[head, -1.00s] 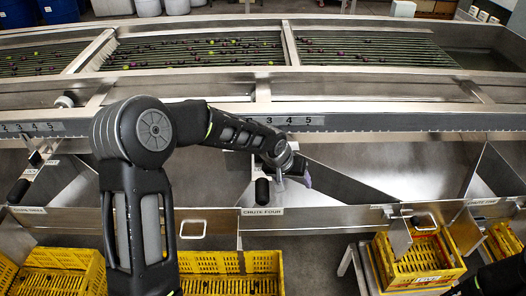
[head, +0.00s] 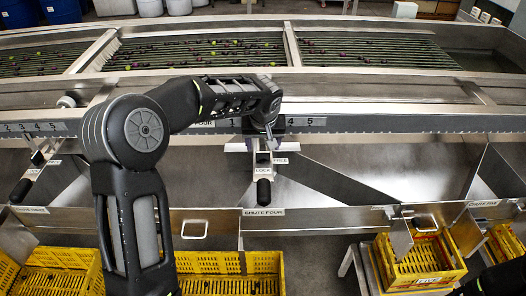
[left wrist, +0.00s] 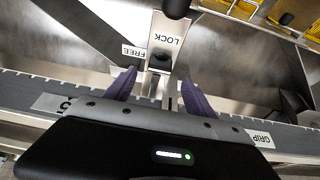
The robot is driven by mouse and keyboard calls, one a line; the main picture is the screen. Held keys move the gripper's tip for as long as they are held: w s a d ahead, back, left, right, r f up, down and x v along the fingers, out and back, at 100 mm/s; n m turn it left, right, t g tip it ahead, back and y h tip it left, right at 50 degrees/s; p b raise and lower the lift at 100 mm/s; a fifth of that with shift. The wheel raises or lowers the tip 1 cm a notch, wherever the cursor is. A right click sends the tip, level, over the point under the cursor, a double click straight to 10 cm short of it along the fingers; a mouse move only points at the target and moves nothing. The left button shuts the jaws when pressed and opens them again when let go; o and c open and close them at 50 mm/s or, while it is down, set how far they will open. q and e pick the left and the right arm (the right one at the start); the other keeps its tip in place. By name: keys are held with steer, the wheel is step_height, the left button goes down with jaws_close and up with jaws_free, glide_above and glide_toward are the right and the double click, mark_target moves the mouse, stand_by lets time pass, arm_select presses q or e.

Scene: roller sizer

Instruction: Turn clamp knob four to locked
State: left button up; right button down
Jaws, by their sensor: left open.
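The station above the chute four label (head: 263,212) has a metal bracket with a LOCK label (head: 263,170) and a FREE label (head: 280,160). A black handle (head: 264,190) hangs at its front. My left gripper (head: 264,143) is open over the back of this bracket, pointing down. In the left wrist view, its purple fingers (left wrist: 159,77) stand either side of the bracket's narrow metal part. A small dark knob (left wrist: 160,58) sits beside the LOCK label (left wrist: 167,39), just beyond the fingertips. I cannot tell whether the fingers touch anything.
A numbered scale rail (head: 400,123) runs behind the chutes. A similar station (head: 30,172) stands at the left. Slanted metal chute walls (head: 335,180) flank the bracket. Yellow crates (head: 420,262) stand below. Rollers with small fruit (head: 200,50) lie at the back.

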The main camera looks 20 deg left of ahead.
mark_target(263, 153)
arm_select(q)
steer(key=p+x, duration=0.1)
steer(key=x, duration=0.5)
steer(key=shift+f, duration=0.15)
steer(key=shift+c, duration=0.2)
steer(key=c, duration=1.3)
